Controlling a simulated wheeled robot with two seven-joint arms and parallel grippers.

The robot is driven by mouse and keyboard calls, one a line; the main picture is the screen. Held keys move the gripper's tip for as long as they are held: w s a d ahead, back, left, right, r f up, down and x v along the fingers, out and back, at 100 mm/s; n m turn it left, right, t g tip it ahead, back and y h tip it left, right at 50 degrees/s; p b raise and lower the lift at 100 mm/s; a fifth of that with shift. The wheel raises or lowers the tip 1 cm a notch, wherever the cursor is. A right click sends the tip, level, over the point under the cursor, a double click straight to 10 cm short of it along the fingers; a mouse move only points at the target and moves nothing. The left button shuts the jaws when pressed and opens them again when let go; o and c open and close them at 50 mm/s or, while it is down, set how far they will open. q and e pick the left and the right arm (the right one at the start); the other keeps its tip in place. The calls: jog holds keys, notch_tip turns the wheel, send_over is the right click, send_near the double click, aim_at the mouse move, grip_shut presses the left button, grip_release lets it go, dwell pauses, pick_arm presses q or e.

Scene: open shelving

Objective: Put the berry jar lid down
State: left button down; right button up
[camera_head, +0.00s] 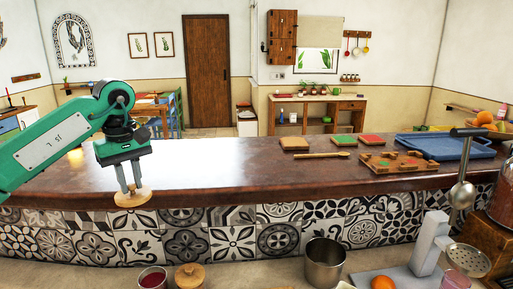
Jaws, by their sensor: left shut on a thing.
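My left gripper (130,190) comes in from the left and points down. It is shut on a round, pale wooden lid (133,199). The lid appears in front of the raised counter's front edge, and no surface is seen touching it. A small open jar with dark red contents (152,281) stands below it at the bottom of the view, cut off by the frame edge. A wooden-lidded container (190,276) stands just right of that jar. My right gripper is not in view.
A raised dark counter (230,180) with a patterned tile front (235,240) runs across. A metal pot (325,262) stands on the lower worktop (245,272).

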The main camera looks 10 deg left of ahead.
pick_arm(q)
jog(key=s+d+f+m, duration=0.4)
jog(key=d+f, duration=0.3)
jog(key=f, duration=0.4)
jog(key=s+d+f+m, duration=0.5)
jog(key=d+f, duration=0.3)
jog(key=f, duration=0.4)
jog(key=shift+f+m, duration=0.2)
jog(key=shift+m, duration=0.5)
jog(key=shift+r, duration=0.1)
